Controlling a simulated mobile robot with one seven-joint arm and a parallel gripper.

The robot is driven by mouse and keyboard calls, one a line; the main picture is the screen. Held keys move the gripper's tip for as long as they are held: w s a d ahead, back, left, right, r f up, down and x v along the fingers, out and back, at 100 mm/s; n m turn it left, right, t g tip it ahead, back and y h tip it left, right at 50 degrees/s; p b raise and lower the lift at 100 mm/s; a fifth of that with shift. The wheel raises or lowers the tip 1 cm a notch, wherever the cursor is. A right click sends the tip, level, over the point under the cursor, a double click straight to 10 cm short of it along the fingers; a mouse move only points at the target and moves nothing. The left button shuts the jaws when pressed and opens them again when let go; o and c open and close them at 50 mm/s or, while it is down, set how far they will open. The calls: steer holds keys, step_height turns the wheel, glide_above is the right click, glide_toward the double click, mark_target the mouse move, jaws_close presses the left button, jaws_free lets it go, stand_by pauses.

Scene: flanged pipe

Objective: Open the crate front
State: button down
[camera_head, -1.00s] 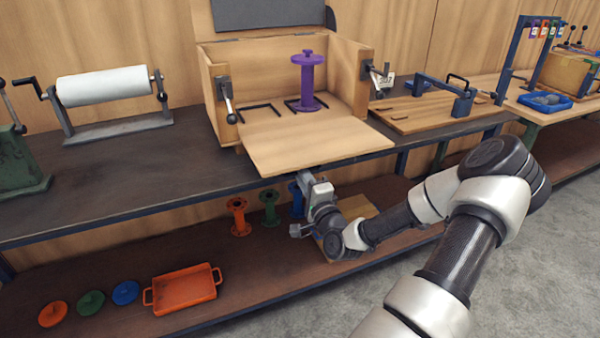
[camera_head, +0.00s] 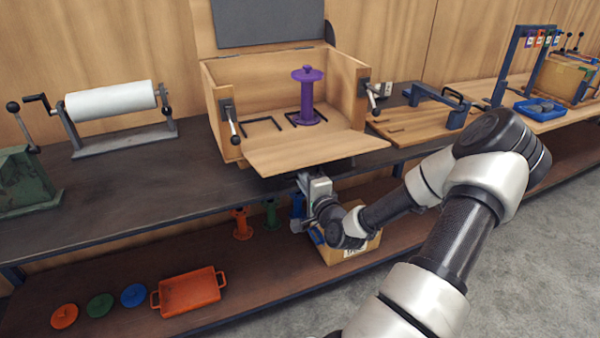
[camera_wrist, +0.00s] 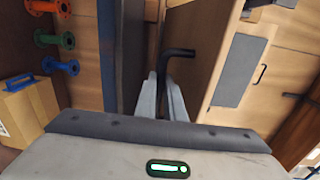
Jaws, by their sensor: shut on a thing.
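The wooden crate (camera_head: 221,93) stands on the dark bench with its lid (camera_head: 270,20) up. Its front panel (camera_head: 318,152) is folded down and outward, close to level, with its outer edge over the bench edge. My gripper (camera_head: 303,182) is below that outer edge. In the wrist view my gripper (camera_wrist: 168,100) is shut on the black bar handle (camera_wrist: 178,52) of the front panel (camera_wrist: 195,45). The handle is hidden in the head view. A purple spool (camera_head: 307,97) stands upright inside the crate.
Black levers (camera_head: 234,122) flank the crate opening. A cardboard box (camera_head: 345,252), several spools (camera_head: 242,224) and an orange tray (camera_head: 188,292) are on the lower shelf under my gripper. A paper roll (camera_head: 110,102) is left; a wooden board (camera_head: 425,125) is right.

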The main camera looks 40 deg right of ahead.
steer(key=shift+r, duration=0.65)
steer(key=c, duration=2.2)
jaws_free()
steer(key=shift+o, duration=0.2)
steer(key=f+p+v, duration=0.1)
steer(key=p+v, duration=0.2)
steer(key=v, duration=1.4)
steer(key=shift+s+r+p, duration=0.2)
steer(key=shift+r+p, duration=0.1)
steer(key=shift+p, duration=0.05)
